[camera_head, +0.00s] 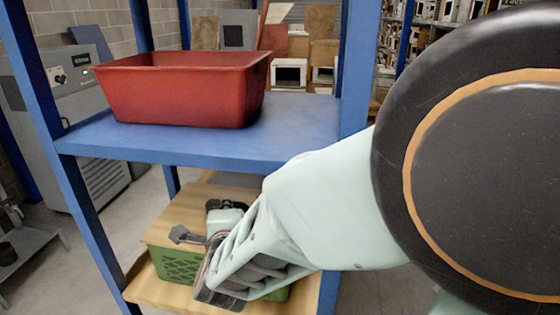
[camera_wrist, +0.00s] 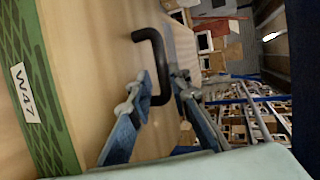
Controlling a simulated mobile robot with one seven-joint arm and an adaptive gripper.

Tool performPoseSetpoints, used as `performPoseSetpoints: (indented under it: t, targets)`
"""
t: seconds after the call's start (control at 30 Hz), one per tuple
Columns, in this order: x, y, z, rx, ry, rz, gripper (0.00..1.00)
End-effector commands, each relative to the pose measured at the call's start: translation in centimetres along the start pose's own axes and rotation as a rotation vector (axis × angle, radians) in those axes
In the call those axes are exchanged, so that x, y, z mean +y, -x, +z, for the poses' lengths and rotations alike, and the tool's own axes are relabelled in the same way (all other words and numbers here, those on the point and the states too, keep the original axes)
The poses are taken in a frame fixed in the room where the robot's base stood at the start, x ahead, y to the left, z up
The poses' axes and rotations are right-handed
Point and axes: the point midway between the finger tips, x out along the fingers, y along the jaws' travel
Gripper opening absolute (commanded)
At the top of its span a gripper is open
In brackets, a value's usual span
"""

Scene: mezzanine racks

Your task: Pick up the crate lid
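The crate lid (camera_head: 178,212) is a flat pale wooden board on a green crate (camera_head: 178,266) on the lower shelf. In the wrist view the lid (camera_wrist: 100,50) fills the left and middle, with a black U-shaped handle (camera_wrist: 158,52) standing on it. My gripper (camera_head: 192,238) is low at the crate, partly covering crate and lid in the head view. In the wrist view my gripper (camera_wrist: 160,82) has its fingers apart, one on each side of the handle's bar. Firm contact with the handle does not show.
A red bin (camera_head: 180,92) stands on the blue upper shelf (camera_head: 170,142), just above the crate. A blue rack post (camera_head: 355,70) rises close to my arm. The green crate's side carries a white label reading W47 (camera_wrist: 25,92). A grey cabinet (camera_head: 85,120) stands at left.

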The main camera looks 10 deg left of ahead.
Motion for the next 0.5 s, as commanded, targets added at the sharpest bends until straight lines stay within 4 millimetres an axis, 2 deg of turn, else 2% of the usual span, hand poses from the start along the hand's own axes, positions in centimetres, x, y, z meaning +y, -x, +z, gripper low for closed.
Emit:
performPoseSetpoints:
  t: [0.17,0.5]
  targets:
    - [-0.1,-1.2,0.1,-0.001,0.001,0.001,0.18]
    - [-0.2,-5.2,0.2,-0.002,0.001,0.001,0.18]
